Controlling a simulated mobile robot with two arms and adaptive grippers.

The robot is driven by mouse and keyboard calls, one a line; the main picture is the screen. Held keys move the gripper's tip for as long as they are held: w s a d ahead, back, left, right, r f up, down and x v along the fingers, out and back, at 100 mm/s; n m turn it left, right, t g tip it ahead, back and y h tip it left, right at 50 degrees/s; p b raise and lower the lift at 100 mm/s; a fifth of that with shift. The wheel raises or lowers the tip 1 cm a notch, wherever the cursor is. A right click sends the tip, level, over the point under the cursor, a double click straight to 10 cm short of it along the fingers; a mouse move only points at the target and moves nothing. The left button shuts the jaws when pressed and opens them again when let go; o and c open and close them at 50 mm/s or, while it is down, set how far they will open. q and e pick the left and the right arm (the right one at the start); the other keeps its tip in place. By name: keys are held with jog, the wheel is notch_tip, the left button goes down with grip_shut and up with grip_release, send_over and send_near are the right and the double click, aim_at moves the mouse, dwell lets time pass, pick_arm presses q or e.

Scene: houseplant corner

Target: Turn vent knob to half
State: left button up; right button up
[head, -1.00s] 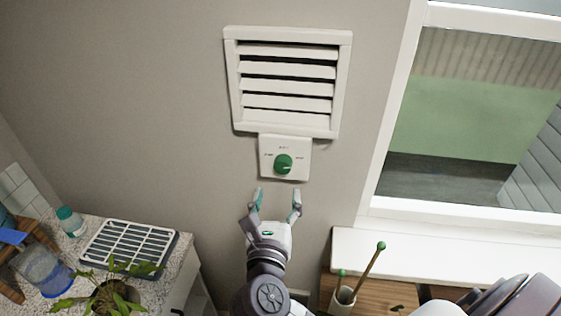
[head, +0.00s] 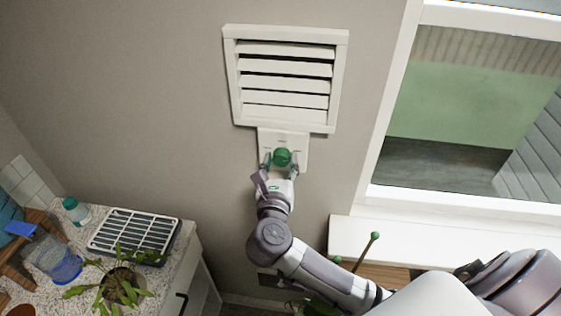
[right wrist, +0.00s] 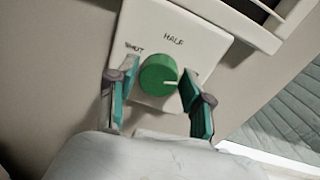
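The vent knob (head: 282,157) is a round green dial on a white plate (head: 298,143) below the wall vent. In the right wrist view the knob (right wrist: 158,75) has a white pointer mark aimed right, away from the "HALF" label above it. The "SHUT" label is at the knob's left; any label at its right is hidden by a finger. My right gripper (head: 279,165) is at the plate. In the right wrist view its teal-padded fingers stand on both sides of the knob, open, with small gaps showing. My left gripper is not in view.
The slatted white vent (head: 287,80) is right above the plate. A window (head: 470,110) is to the right, with a white sill (head: 440,250). A counter at lower left holds a rack (head: 135,232), a potted plant (head: 120,285) and a blue-lidded jug (head: 55,260). The wall around the plate is clear.

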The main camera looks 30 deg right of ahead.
jog(key=c, duration=0.7)
jog(key=shift+o, duration=0.2)
jog(key=shift+n, duration=1.3)
jog(key=n, duration=0.4)
jog(key=shift+a+g, duration=0.1)
jog(key=shift+g, duration=0.2)
jog(key=n, duration=0.6)
jog(key=shift+w+f+n, duration=0.1)
jog(key=shift+n, duration=0.3)
jog(key=o, duration=1.1)
